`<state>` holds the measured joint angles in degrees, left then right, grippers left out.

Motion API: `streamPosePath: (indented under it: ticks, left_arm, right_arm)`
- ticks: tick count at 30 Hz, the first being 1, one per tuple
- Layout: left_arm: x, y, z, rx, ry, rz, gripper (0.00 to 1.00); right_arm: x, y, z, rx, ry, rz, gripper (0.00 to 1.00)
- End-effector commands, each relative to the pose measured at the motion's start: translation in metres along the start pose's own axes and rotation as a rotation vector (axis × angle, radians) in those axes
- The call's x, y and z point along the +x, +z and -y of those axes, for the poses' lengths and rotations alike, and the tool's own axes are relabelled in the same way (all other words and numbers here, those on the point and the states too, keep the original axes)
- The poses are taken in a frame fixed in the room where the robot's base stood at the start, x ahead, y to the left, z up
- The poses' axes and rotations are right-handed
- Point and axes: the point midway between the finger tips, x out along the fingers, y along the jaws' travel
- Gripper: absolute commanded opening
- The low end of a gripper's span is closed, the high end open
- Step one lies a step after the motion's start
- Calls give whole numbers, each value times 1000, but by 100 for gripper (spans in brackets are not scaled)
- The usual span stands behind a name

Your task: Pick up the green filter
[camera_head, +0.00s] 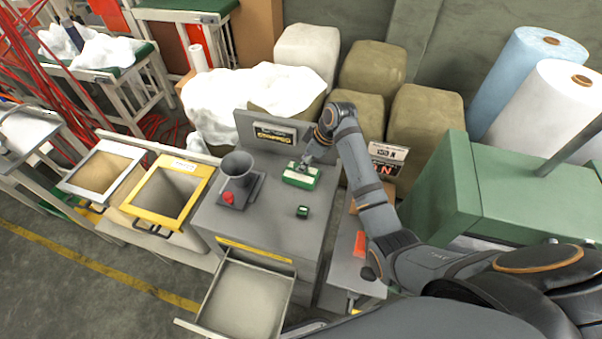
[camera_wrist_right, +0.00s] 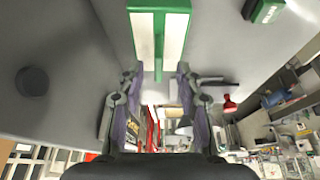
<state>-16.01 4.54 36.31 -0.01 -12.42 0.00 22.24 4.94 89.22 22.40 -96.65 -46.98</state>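The green filter (camera_head: 301,176), a flat block with a green frame and white panels, lies on the grey cabinet top. In the right wrist view the filter (camera_wrist_right: 175,33) shows at the top, with a green bar down its middle reaching toward the fingertips. My right gripper (camera_head: 307,160) is at the filter's far edge in the head view. In the wrist view my right gripper (camera_wrist_right: 157,73) is open, its fingers spread to either side of the bar's end. Whether they touch the filter I cannot tell. My left gripper is not in view.
A smaller dark green box (camera_head: 302,212) lies in front of the filter. A grey funnel-like cup (camera_head: 237,167) and a red knob (camera_head: 228,197) stand to the left. A sign panel (camera_head: 276,134) rises behind. An open drawer (camera_head: 247,298) juts out below.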

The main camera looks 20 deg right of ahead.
Motion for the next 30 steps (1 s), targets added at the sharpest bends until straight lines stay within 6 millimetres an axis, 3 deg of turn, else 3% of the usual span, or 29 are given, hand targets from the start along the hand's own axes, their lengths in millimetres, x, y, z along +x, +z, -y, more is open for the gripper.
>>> streamPosePath:
  ticks: [1, 6, 13, 21, 30]
  left_arm:
    - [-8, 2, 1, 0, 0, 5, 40]
    - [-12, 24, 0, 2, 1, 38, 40]
    - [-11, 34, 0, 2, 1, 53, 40]
    - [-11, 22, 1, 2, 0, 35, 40]
    - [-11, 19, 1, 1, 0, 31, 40]
  right_arm:
    - [6, -3, 0, 1, -5, 1, 36]
    - [30, -2, -2, 0, -2, 0, 36]
    - [34, -2, -2, -1, 1, 0, 36]
    - [34, -2, -2, 0, 1, 0, 2]
    - [33, -2, -2, -1, 1, -1, 0]
